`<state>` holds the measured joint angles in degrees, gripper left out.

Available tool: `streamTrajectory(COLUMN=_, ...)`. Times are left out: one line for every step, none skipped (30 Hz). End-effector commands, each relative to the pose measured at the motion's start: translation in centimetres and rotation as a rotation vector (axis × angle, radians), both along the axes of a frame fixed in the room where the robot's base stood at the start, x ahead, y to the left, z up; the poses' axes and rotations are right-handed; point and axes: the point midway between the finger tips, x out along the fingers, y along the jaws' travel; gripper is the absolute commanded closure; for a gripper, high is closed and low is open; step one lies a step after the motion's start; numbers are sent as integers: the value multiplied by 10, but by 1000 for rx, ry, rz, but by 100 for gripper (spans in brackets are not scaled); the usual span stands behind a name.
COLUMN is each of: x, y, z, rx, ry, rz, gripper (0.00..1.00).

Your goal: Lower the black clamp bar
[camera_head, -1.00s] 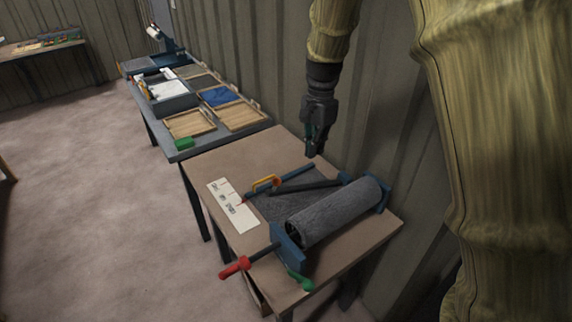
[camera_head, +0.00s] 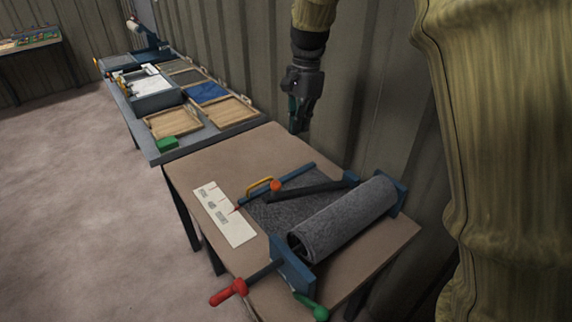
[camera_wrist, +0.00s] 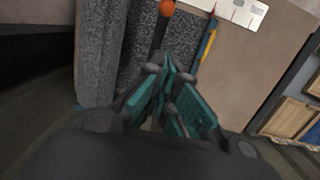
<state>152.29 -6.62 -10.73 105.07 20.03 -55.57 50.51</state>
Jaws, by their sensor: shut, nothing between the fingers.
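The black clamp bar (camera_head: 318,190) with an orange knob (camera_head: 276,186) on its left end spans the grey sheet (camera_head: 285,205) beside the large grey roll (camera_head: 345,220). I cannot tell whether the bar touches the sheet. In the wrist view the bar (camera_wrist: 157,40) and its orange knob (camera_wrist: 166,7) show beyond the fingers; the bar's near part is hidden. My gripper (camera_head: 297,129) is shut and empty, above the back edge of the table, behind and apart from the bar. Its teal fingers show in the wrist view (camera_wrist: 172,80).
The brown table (camera_head: 230,165) carries a white label card (camera_head: 225,214), a blue rail with a yellow handle (camera_head: 259,185), a red-handled crank (camera_head: 228,293) and a green handle (camera_head: 312,306). A corrugated wall stands close behind. A grey bench (camera_head: 155,150) with trays is at left.

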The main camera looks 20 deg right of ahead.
Motion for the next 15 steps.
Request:
streamTrajectory(x=-1, y=-1, z=-2, rx=0, ry=0, rz=-1, gripper=100)
streamTrajectory(x=-1, y=-1, z=-4, rx=0, ry=1, rz=-2, gripper=100)
streamTrajectory(x=-1, y=0, z=-6, rx=0, ry=1, rz=-2, gripper=100)
streamTrajectory(x=-2, y=0, z=-9, rx=1, ry=3, rz=-2, gripper=100)
streamTrajectory(x=-2, y=0, z=-12, rx=1, ry=3, rz=-2, gripper=100)
streamTrajectory(x=-3, y=1, z=-17, rx=1, ry=3, rz=-2, gripper=100)
streamTrajectory(x=-3, y=1, z=-22, rx=1, ry=3, rz=-2, gripper=100)
streamTrajectory(x=-4, y=2, z=-26, rx=1, ry=4, rz=-2, gripper=100)
streamTrajectory(x=-4, y=2, z=-33, rx=1, ry=4, rz=-2, gripper=100)
streamTrajectory(x=-4, y=3, z=-37, rx=1, ry=4, rz=-2, gripper=100)
streamTrajectory(x=-5, y=4, z=-43, rx=0, ry=5, rz=-2, gripper=100)
streamTrajectory(x=-6, y=4, z=-50, rx=0, ry=5, rz=-2, gripper=100)
streamTrajectory(x=-6, y=5, z=-54, rx=0, ry=5, rz=-2, gripper=100)
streamTrajectory(x=-6, y=6, z=-59, rx=1, ry=4, rz=-1, gripper=100)
streamTrajectory(x=-6, y=7, z=-66, rx=1, ry=4, rz=-1, gripper=100)
